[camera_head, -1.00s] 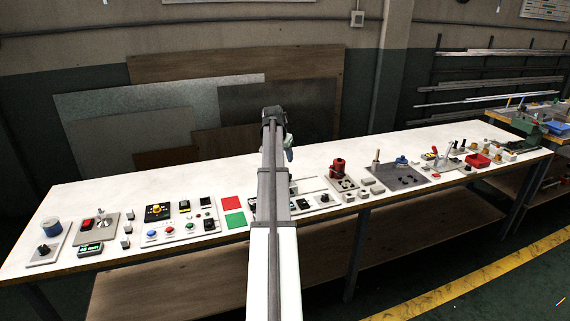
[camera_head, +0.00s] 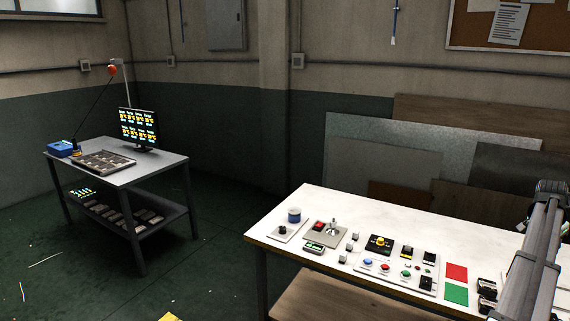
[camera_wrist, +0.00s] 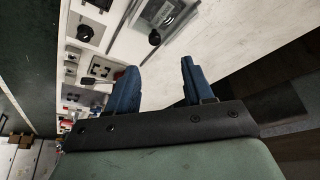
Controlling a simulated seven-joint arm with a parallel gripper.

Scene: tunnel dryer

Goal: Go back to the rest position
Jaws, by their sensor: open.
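My gripper (camera_wrist: 156,88) shows in the wrist view with its two blue fingers apart and nothing between them. The white bench top (camera_wrist: 225,45) with its control panels lies beyond the fingers, and the fingers look clear of it. In the head view my arm stands at the right edge over the white bench (camera_head: 340,212); the gripper itself cannot be made out there.
The bench holds a blue cylinder (camera_head: 294,215), a joystick plate (camera_head: 325,232), a button panel (camera_head: 398,268), and red (camera_head: 456,273) and green (camera_head: 456,294) squares. A grey cart (camera_head: 165,168) with a monitor (camera_head: 138,128) stands left. Open floor (camera_head: 215,250) lies between.

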